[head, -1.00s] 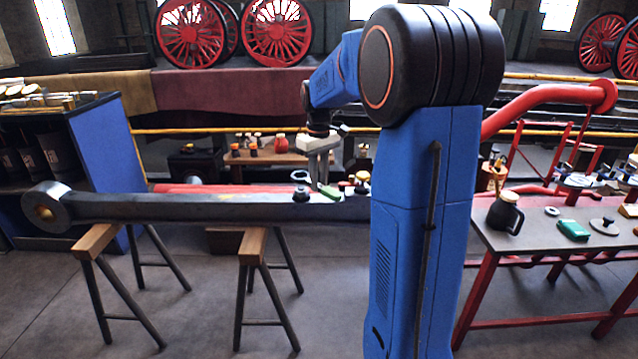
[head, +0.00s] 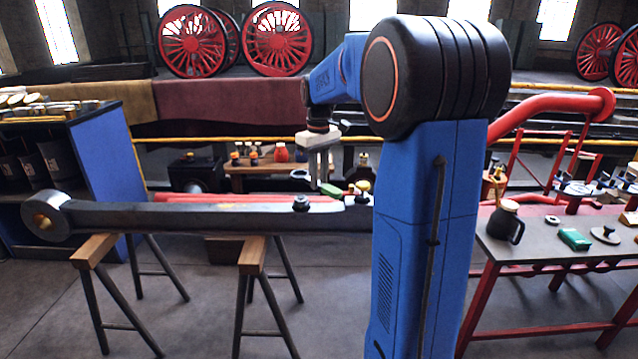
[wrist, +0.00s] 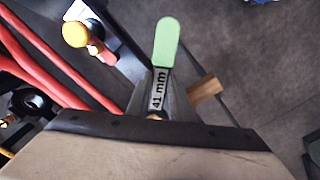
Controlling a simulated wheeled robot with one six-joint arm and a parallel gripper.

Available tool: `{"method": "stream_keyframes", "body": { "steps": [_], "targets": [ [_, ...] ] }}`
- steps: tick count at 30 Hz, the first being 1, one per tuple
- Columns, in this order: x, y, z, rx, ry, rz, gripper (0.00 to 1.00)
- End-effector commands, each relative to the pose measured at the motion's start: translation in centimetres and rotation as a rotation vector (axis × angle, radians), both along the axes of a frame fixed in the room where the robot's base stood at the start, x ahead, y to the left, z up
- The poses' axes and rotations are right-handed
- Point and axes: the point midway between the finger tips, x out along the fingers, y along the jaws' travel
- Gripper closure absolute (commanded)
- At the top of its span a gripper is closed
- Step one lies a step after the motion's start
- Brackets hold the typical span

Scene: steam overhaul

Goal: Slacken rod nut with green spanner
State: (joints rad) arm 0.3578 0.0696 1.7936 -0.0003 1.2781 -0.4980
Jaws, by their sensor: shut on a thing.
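The green spanner shows in the wrist view as a green grip (wrist: 167,42) and a grey shank marked "41 mm". My gripper (head: 319,178) is shut on its shank; the fingers and housing hide the rest there. In the head view the spanner's green end (head: 331,189) is small, below the fingertips. A dark ring (head: 299,174), apparently the spanner's head, is left of the fingers. It appears above the dark rod nut (head: 301,203), with a visible gap. The nut sits on the long grey rod (head: 190,217), which lies across wooden-topped trestles.
A yellow-topped item (head: 362,186) is near the rod's right part, close to my gripper. A blue-sided shelf (head: 108,165) stands left.

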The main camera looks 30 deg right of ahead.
Motion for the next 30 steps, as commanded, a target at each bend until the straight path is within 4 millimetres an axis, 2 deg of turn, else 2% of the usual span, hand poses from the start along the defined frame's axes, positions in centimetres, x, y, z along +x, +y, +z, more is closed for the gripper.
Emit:
{"method": "stream_keyframes", "body": {
  "steps": [30],
  "targets": [
    [-10.5, 3.0, 0.1, -0.001, -0.001, 0.0, 1.0]
  ]
}}
